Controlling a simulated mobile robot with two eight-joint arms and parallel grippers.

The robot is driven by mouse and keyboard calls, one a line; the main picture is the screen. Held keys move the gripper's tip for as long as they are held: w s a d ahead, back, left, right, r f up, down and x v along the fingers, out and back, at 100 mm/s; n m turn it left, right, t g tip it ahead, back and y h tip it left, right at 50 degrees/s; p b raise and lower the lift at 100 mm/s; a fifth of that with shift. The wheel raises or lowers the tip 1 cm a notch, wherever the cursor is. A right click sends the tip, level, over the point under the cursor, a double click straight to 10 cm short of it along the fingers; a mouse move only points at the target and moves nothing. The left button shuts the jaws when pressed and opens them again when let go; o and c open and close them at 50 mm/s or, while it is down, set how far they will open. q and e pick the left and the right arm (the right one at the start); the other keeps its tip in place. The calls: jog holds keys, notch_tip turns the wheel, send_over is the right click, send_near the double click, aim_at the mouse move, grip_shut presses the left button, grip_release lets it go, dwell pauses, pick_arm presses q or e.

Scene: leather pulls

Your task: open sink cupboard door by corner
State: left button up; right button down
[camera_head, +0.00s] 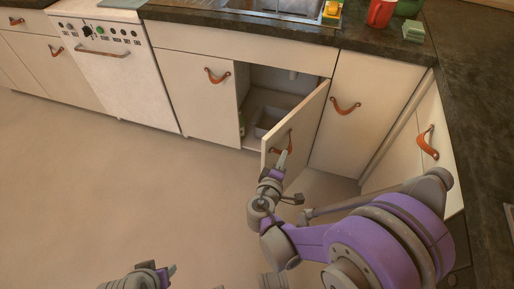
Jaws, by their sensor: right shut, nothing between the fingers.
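The sink cupboard door (307,115) is cream with an orange leather pull (276,150). It stands partly open, swung out from its right side, and the dark cupboard interior (267,103) shows to its left. My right gripper (284,157) is shut and empty in front of the door's lower part, close to the pull. I cannot tell whether it touches the door. My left gripper (168,270) is at the bottom edge of the view, well away from the door; its fingers are too small and cut off to judge.
A sink (285,8) is set in the dark worktop (230,22) above the cupboard. A red mug (380,12) and a green sponge (413,31) stand on the worktop. The floor (110,190) in front is clear.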

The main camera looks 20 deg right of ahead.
jog(key=a+n+t+h+p, duration=0.2)
jog(key=a+p, duration=0.1)
jog(key=a, duration=1.3)
jog(key=b+x, duration=0.2)
jog(key=x, duration=0.9)
jog(key=shift+s+d+r, duration=0.1)
jog(key=shift+s+d, duration=0.25)
jog(key=shift+s, duration=0.25)
jog(key=shift+s+d+r, duration=0.1)
jog(key=shift+s+d, duration=0.2)
jog(key=shift+s, duration=0.35)
jog(key=shift+s+d+r, duration=0.1)
jog(key=shift+s+d, duration=0.25)
jog(key=shift+s, duration=0.25)
jog(key=shift+s, duration=0.1)
jog(key=s+d+b, duration=0.2)
jog(key=s+d, duration=0.4)
jog(key=s, duration=0.2)
jog(key=shift+s+d, duration=0.25)
jog(key=shift+d, duration=0.05)
jog(key=shift+w, duration=0.1)
